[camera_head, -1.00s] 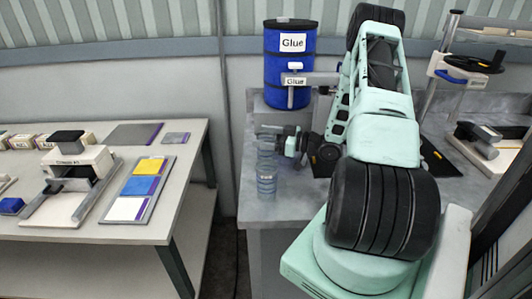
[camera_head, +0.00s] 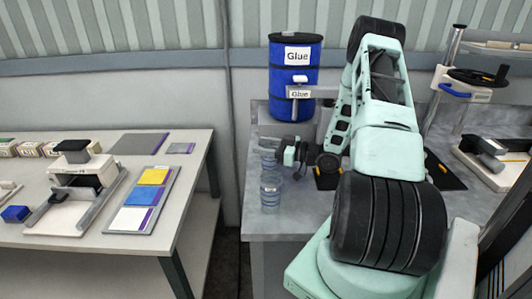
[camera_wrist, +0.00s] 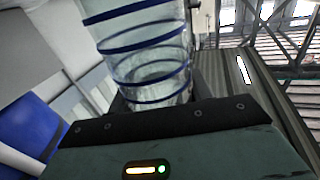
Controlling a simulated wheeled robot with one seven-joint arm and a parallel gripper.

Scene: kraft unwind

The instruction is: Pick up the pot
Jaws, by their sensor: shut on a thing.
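The pot (camera_head: 270,190) is a clear, see-through cylinder with blue rings. It stands upright near the left front corner of the grey bench (camera_head: 310,214). My gripper (camera_head: 277,154) reaches it from the right and is shut on its upper part. In the wrist view the pot (camera_wrist: 150,68) rises between the dark fingers, its lower end in the picture hidden behind the gripper body. I cannot tell whether its base is still touching the bench.
A blue glue drum (camera_head: 294,80) stands behind the pot, with a labelled glue dispenser (camera_head: 301,94) in front of it. A black mat (camera_head: 327,180) lies to the right. A separate table (camera_head: 130,244) on the left holds a press (camera_head: 82,182) and colour samples (camera_head: 145,198).

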